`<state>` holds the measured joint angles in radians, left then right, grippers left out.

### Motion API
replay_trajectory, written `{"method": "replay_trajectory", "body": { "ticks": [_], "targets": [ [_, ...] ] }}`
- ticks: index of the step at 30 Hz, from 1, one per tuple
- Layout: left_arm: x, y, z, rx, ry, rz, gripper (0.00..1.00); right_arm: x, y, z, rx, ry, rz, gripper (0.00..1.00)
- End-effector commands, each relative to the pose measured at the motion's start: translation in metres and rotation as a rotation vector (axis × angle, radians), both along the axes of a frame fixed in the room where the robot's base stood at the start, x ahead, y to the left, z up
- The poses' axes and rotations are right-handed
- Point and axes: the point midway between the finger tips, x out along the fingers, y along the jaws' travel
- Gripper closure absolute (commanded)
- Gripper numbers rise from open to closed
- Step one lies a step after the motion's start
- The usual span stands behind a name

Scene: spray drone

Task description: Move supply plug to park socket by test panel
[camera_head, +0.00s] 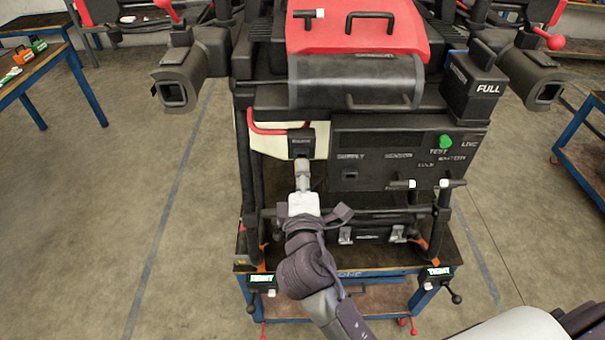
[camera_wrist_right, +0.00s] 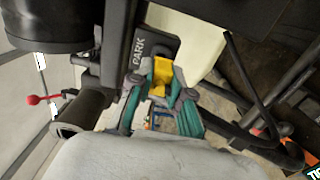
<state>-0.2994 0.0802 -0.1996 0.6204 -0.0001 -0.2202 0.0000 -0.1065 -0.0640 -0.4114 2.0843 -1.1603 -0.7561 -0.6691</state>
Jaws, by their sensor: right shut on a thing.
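The park socket is a black block (camera_head: 301,142) on the pale tank's front, left of the test panel (camera_head: 385,180). In the right wrist view the block marked PARK (camera_wrist_right: 150,48) is just beyond my fingers. My right gripper (camera_head: 302,166) is right below and against the block in the head view. In the wrist view its fingers (camera_wrist_right: 160,88) are shut on a yellow piece (camera_wrist_right: 162,72), which looks to be the supply plug. The yellow piece meets the block; I cannot tell how deep it sits. The panel's SUPPLY opening (camera_head: 350,175) looks empty. My left gripper is not in view.
A red cable (camera_head: 262,130) bends beside the park block. A green light (camera_head: 445,141) shows on the panel near TEST. White-tipped black handles (camera_head: 444,186) stick out at the right. The drone stands on a blue-framed cart (camera_head: 375,272); floor is clear on the left.

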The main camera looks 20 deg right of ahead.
Motion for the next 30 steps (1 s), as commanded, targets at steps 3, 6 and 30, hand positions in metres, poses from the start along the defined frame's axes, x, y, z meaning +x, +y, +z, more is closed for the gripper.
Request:
{"method": "replay_trajectory", "body": {
  "ticks": [3, 6, 30],
  "targets": [
    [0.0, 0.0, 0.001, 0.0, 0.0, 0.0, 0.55, 0.003, -0.001, 0.0, 0.0, -0.001, 0.001, 1.0],
    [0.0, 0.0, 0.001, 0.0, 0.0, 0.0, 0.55, 0.006, -0.001, 0.001, 0.0, -0.001, 0.001, 1.0],
    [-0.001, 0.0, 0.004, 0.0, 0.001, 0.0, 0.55, 0.021, -0.006, 0.0, 0.0, -0.001, 0.0, 0.6]
  ]
}}
